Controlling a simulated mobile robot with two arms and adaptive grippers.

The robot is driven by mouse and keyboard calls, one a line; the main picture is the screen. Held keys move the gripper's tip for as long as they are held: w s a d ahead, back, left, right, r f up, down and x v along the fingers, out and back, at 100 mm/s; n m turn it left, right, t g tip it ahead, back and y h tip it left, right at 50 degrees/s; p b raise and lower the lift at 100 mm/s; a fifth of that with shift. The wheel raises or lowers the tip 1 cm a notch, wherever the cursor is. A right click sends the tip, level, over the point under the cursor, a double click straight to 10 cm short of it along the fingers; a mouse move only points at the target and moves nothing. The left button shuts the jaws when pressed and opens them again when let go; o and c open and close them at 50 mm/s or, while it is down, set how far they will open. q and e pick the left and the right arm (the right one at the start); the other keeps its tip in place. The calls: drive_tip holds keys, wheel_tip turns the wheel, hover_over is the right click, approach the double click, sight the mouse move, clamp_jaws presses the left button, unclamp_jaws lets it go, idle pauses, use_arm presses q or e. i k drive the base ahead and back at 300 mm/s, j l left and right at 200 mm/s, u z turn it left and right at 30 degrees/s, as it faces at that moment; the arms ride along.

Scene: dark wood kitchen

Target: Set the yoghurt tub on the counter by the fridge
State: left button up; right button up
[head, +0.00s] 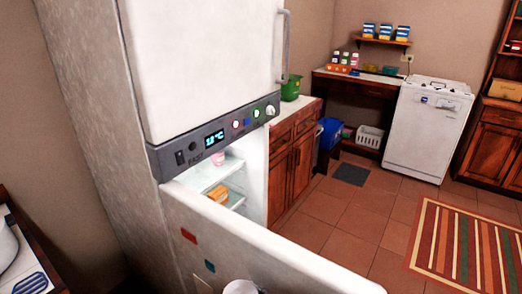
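The fridge (205,60) stands in the middle left with its lower door (270,250) open toward me. A small pink and white tub (218,159) stands on the upper shelf inside and looks like the yoghurt tub. It is partly hidden under the control panel. The counter by the fridge (284,122) is a light top over dark wood cupboards, just right of the fridge. Neither gripper can be made out. A pale rounded shape at the bottom edge, in front of the door, is too cut off to identify.
An orange-yellow item (218,194) sits on a lower fridge shelf. A green pot (291,88) stands on the counter's back part; its front part is clear. The open door blocks the near side. Tiled floor (345,222) lies free beyond it, with a striped rug (468,245).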

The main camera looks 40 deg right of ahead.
sight(282, 109)
drive_tip(key=k+l, duration=0.1)
drive_tip(key=k, duration=0.7)
drive_tip(key=k+l, duration=0.1)
drive_tip(key=l, duration=0.3)
drive_tip(key=k+l, duration=0.15)
drive_tip(key=l, duration=0.25)
drive_tip(key=k+l, duration=0.1)
drive_tip(key=l, duration=0.3)
drive_tip(key=i+l, duration=0.1)
drive_tip(key=l, duration=0.3)
drive_tip(key=i+l, duration=0.1)
drive_tip(key=l, duration=0.75)
drive_tip(key=i+l, duration=0.15)
drive_tip(key=l, duration=0.3)
drive_tip(key=i+l, duration=0.1)
drive_tip(key=l, duration=0.3)
drive_tip(key=i+l, duration=0.1)
drive_tip(key=l, duration=0.35)
drive_tip(key=i+l, duration=1.1)
drive_tip(key=i+j, duration=0.35)
drive_tip(key=i, duration=0.25)
drive_tip(key=i+j, duration=0.35)
drive_tip(key=i, duration=0.2)
drive_tip(key=i+j, duration=0.35)
drive_tip(key=i, duration=0.25)
